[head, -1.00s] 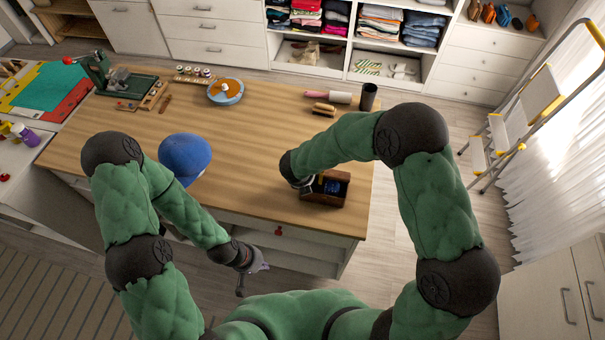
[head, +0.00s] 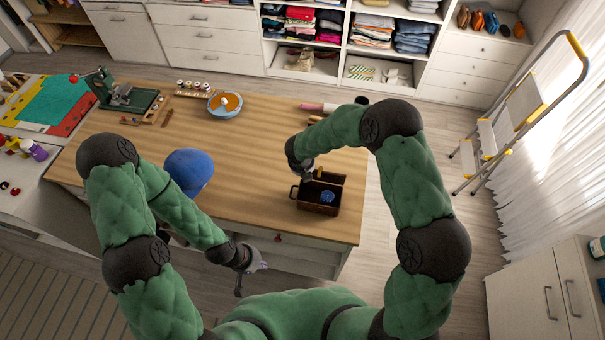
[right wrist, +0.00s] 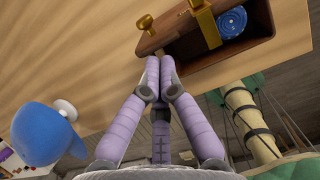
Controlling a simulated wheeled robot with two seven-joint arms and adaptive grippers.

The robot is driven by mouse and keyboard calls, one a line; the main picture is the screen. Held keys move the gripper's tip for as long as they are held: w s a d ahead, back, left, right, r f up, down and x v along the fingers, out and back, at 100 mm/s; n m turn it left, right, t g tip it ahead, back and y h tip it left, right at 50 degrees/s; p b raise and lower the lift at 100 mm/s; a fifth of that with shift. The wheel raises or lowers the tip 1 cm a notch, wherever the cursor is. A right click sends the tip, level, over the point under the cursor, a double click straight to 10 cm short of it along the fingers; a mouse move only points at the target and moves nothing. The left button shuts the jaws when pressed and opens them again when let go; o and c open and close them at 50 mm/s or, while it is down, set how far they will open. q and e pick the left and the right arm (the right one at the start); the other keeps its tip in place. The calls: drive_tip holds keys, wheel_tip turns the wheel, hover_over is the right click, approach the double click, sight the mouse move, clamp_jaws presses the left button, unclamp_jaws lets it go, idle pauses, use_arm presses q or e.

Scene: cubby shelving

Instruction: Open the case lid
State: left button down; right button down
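The case (head: 318,209) is a small dark brown box near the right front of the wooden worktop. Its inside shows, with a round blue thing (head: 327,196) in it. In the right wrist view the case (right wrist: 180,37) has brass fittings (right wrist: 203,20), and the blue thing (right wrist: 231,22) lies beyond them. My right gripper (right wrist: 160,62) has its fingertips together at the case's edge; I cannot tell whether they touch it. In the head view the right gripper (head: 306,175) is small, by the case's back left. My left gripper (head: 252,280) is open and empty, off the front of the worktop.
A blue cap (head: 188,170) sits left of the case on the worktop (head: 240,190). A bowl (head: 225,104), a green machine (head: 122,97) and spools stand farther back. A stepladder (head: 520,110) stands at the right. The worktop's middle is clear.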

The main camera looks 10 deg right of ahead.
drive_tip(key=shift+w+d+r, duration=0.15)
drive_tip(key=shift+w+d, duration=0.05)
drive_tip(key=shift+w, duration=0.25)
idle(0.4)
